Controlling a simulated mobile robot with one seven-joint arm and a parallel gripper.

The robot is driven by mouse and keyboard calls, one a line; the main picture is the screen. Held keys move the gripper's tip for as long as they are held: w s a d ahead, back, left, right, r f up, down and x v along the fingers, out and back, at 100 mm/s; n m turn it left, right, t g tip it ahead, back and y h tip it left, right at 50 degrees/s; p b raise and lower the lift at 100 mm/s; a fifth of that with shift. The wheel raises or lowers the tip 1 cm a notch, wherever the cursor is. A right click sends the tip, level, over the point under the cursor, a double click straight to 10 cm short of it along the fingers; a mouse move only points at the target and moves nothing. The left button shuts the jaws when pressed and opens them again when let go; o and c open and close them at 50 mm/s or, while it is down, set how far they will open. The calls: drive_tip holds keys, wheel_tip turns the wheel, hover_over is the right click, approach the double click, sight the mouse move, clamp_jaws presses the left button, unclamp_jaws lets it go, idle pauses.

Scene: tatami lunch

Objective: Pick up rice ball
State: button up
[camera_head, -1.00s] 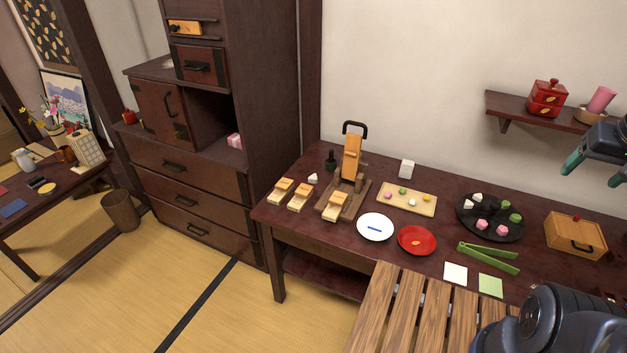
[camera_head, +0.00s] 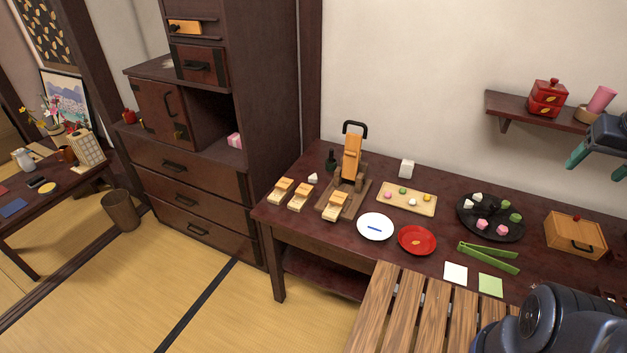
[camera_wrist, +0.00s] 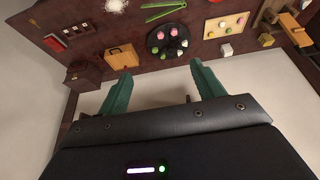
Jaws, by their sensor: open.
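No thing in view is plainly the rice ball. A small white rounded piece (camera_head: 313,178) sits at the table's back left, and a white block (camera_head: 406,168) stands behind the wooden tray; I cannot tell if either is it. The white block also shows in the wrist view (camera_wrist: 227,49). White, pink and green pieces lie on a round black plate (camera_head: 496,231). My gripper (camera_wrist: 160,76) is open and empty, its two teal fingers apart above the back of the table, short of the plate in the wrist view. It shows partly at the head view's right edge.
A wooden tray (camera_head: 384,203) with small sweets, a wooden planing stand (camera_head: 352,158), a white plate (camera_head: 375,220), a red plate (camera_head: 417,249), green tongs (camera_head: 488,256) and a wooden box (camera_head: 575,236) crowd the table. A wall shelf (camera_head: 545,112) holds a red stacked box.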

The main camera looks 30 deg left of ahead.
drive_tip(key=w+a+r+n+g, duration=0.1)
drive_tip(key=w+a+r+n, duration=0.3)
drive_tip(key=w+a+r, duration=0.6)
drive_tip(key=w+a+r+n+g, duration=0.1)
drive_tip(key=w+a+r+n, duration=0.2)
drive_tip(key=w+a+r, duration=0.65)
drive_tip(key=w+a+n, duration=0.3)
drive_tip(key=w+a, duration=0.5)
drive_tip(key=n+g, duration=0.3)
drive_tip(key=n, duration=0.7)
hover_over(314, 176)
drive_tip(key=f, duration=6.2)
drive_tip(key=shift+s+a, duration=0.1)
drive_tip(key=shift+a, duration=0.15)
drive_tip(key=shift+d+f, duration=0.15)
drive_tip(key=shift+f, duration=2.85)
drive_tip(key=c, duration=1.1)
drive_tip(key=shift+o, duration=0.2)
